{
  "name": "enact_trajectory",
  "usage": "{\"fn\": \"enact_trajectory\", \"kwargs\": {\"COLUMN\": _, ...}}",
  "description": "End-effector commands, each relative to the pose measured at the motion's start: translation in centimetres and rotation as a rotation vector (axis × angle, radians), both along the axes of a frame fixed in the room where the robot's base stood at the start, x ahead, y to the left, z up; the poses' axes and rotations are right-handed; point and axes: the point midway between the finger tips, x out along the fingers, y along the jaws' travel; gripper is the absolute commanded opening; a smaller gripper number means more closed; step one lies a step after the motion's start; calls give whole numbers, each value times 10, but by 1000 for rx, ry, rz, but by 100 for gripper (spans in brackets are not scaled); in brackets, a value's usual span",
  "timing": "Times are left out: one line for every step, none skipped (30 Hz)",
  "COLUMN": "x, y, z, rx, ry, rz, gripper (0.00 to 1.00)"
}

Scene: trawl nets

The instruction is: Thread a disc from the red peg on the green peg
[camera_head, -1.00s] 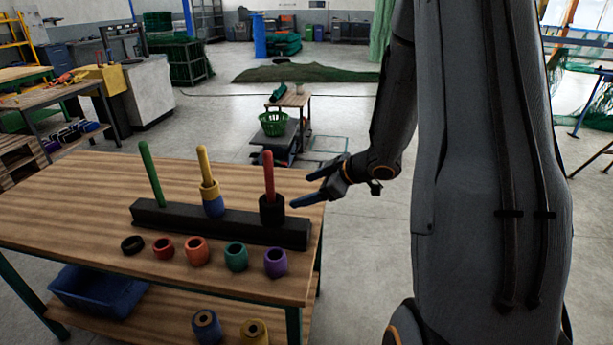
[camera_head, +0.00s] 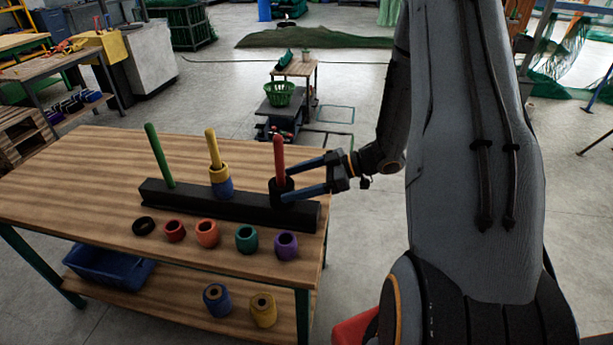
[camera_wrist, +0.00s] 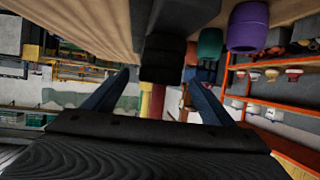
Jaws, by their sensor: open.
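The red peg (camera_head: 279,154) stands at the right end of the black bar (camera_head: 215,207). Black discs (camera_head: 280,190), seemingly two stacked, sit around its base; they also show in the wrist view (camera_wrist: 163,55). The green peg (camera_head: 160,155) at the left end is bare. The yellow peg (camera_head: 212,148) between them carries a yellow disc (camera_head: 218,173) above a blue one (camera_head: 222,189). My gripper (camera_head: 290,183) is open at the red peg, coming from the right, with its blue fingertips on either side of the black discs. I cannot tell whether they touch.
In front of the bar lie a black ring (camera_head: 144,226) and red (camera_head: 175,230), orange (camera_head: 207,233), green (camera_head: 246,239) and purple (camera_head: 286,245) rings. The wooden table (camera_head: 80,205) is clear behind the bar and at left. A blue bin (camera_head: 112,268) sits on the lower shelf.

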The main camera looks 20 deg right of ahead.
Motion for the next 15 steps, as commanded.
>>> {"fn": "enact_trajectory", "kwargs": {"x": 1, "y": 4, "z": -1, "rx": 1, "ry": 2, "rz": 1, "gripper": 77}}
{"fn": "enact_trajectory", "kwargs": {"x": 2, "y": 6, "z": -2, "rx": 0, "ry": 1, "rz": 2, "gripper": 77}}
{"fn": "enact_trajectory", "kwargs": {"x": 3, "y": 8, "z": -3, "rx": 0, "ry": 1, "rz": 2, "gripper": 77}}
{"fn": "enact_trajectory", "kwargs": {"x": 3, "y": 9, "z": -3, "rx": 0, "ry": 0, "rz": 3, "gripper": 77}}
{"fn": "enact_trajectory", "kwargs": {"x": 4, "y": 9, "z": -3, "rx": 0, "ry": 0, "rz": 2, "gripper": 77}}
{"fn": "enact_trajectory", "kwargs": {"x": 4, "y": 10, "z": -4, "rx": 0, "ry": 0, "rz": 2, "gripper": 77}}
{"fn": "enact_trajectory", "kwargs": {"x": 4, "y": 10, "z": -4, "rx": 0, "ry": 0, "rz": 3, "gripper": 77}}
{"fn": "enact_trajectory", "kwargs": {"x": 4, "y": 10, "z": -4, "rx": 0, "ry": 0, "rz": 3, "gripper": 77}}
{"fn": "enact_trajectory", "kwargs": {"x": 4, "y": 10, "z": -4, "rx": 0, "ry": 0, "rz": 3, "gripper": 77}}
{"fn": "enact_trajectory", "kwargs": {"x": 4, "y": 10, "z": -4, "rx": 0, "ry": 0, "rz": 2, "gripper": 77}}
{"fn": "enact_trajectory", "kwargs": {"x": 4, "y": 10, "z": -4, "rx": 0, "ry": 0, "rz": 2, "gripper": 77}}
{"fn": "enact_trajectory", "kwargs": {"x": 4, "y": 10, "z": -4, "rx": 0, "ry": 0, "rz": 2, "gripper": 77}}
{"fn": "enact_trajectory", "kwargs": {"x": 4, "y": 10, "z": -4, "rx": 0, "ry": 0, "rz": 2, "gripper": 76}}
{"fn": "enact_trajectory", "kwargs": {"x": 4, "y": 10, "z": -4, "rx": -1, "ry": 0, "rz": 2, "gripper": 71}}
{"fn": "enact_trajectory", "kwargs": {"x": 4, "y": 10, "z": -4, "rx": -1, "ry": 0, "rz": 2, "gripper": 64}}
